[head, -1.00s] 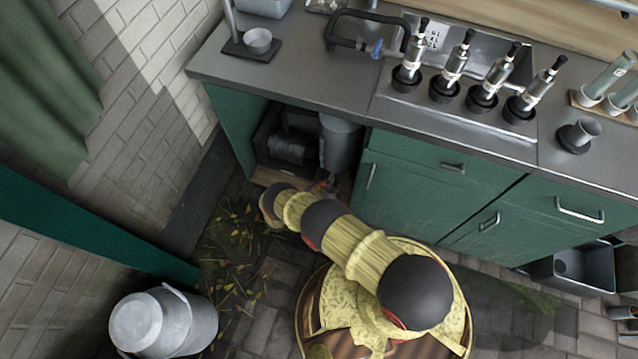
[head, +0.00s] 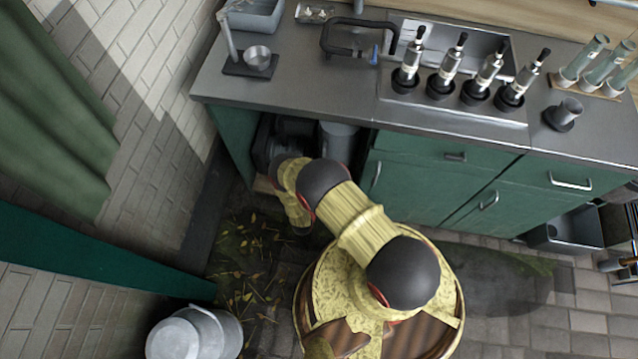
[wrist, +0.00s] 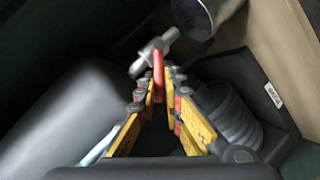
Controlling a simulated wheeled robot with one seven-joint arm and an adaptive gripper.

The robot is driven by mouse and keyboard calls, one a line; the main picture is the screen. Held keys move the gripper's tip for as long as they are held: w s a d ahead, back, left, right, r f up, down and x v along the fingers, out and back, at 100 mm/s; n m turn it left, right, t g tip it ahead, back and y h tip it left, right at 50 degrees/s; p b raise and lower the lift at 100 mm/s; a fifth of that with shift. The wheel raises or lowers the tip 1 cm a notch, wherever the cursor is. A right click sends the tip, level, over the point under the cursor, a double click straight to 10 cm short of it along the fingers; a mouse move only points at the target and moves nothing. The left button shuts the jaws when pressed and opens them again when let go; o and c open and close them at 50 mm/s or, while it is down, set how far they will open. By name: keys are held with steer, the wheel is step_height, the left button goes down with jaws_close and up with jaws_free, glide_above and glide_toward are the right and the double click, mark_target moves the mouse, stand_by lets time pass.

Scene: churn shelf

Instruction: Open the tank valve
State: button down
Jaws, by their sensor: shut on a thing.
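In the wrist view my gripper (wrist: 163,86) has its yellow fingers converging on the red valve lever (wrist: 158,68), with the fingertips shut on it. The lever stands out from a light grey metal valve body (wrist: 152,54) just beyond the fingertips. In the head view the grey cylindrical tank (head: 338,142) shows partly inside the open bay under the counter. My arm covers the tank's lower part, the valve and my gripper there.
Within the bay, a dark ribbed unit (wrist: 234,116) lies close to the right finger in the wrist view. A green cabinet (head: 430,190) stands to the right of the bay. A metal churn (head: 195,335) stands on the floor at lower left.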

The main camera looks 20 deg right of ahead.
steer(key=shift+s+d+r+m+t+y+p, duration=0.25)
steer(key=shift+m+y, duration=0.15)
steer(key=shift+m, duration=0.2)
steer(key=shift+s+d+r+m+t+y+p, duration=0.15)
steer(key=shift+d+r+m+t+y, duration=0.1)
steer(key=shift+m+y, duration=0.25)
steer(key=c, duration=2)
jaws_free()
steer(key=shift+o, duration=0.5)
steer(key=v, duration=1.2)
steer(key=shift+c, duration=0.7)
